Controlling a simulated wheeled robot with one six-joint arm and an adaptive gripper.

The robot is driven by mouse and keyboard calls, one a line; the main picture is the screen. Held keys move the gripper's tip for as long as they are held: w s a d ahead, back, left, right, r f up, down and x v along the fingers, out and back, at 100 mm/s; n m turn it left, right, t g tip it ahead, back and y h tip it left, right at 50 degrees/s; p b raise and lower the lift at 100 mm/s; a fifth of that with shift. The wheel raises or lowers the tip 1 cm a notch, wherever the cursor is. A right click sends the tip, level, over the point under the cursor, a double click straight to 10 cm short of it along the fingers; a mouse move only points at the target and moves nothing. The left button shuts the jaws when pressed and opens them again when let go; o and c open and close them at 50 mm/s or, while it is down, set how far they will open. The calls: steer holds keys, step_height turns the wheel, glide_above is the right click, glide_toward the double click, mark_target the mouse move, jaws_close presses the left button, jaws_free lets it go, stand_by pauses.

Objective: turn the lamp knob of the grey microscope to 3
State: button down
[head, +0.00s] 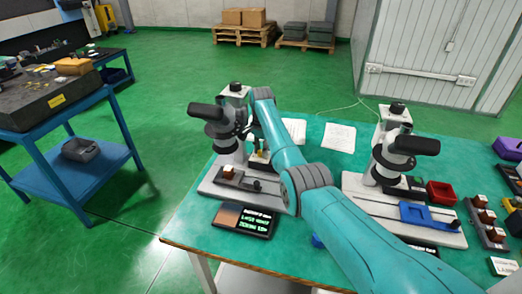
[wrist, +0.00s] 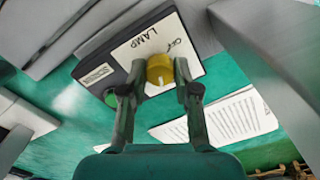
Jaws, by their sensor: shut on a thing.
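A yellow lamp knob (wrist: 160,68) sits on a dark box with a white plate (wrist: 135,50) that reads "LAMP" and "OFF". My gripper (wrist: 158,84) has one finger on each side of the knob and is shut on it. A pale mark on the knob points toward the bottom of the wrist view. Numbers around the knob cannot be read. In the head view a light grey microscope (head: 230,143) with black eyepieces stands on the left, and my arm reaches down behind its right side. A similar microscope (head: 380,160) stands on the right. My arm hides most of the gripper there.
White paper sheets (head: 339,137) lie on the green table behind. A scale-like device with a lit display (head: 256,221) lies in front. A red bin (head: 441,192) and blue tray (head: 429,216) are right.

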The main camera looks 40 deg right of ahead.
steer(key=c, duration=0.8)
jaws_free()
steer(key=shift+c, duration=0.2)
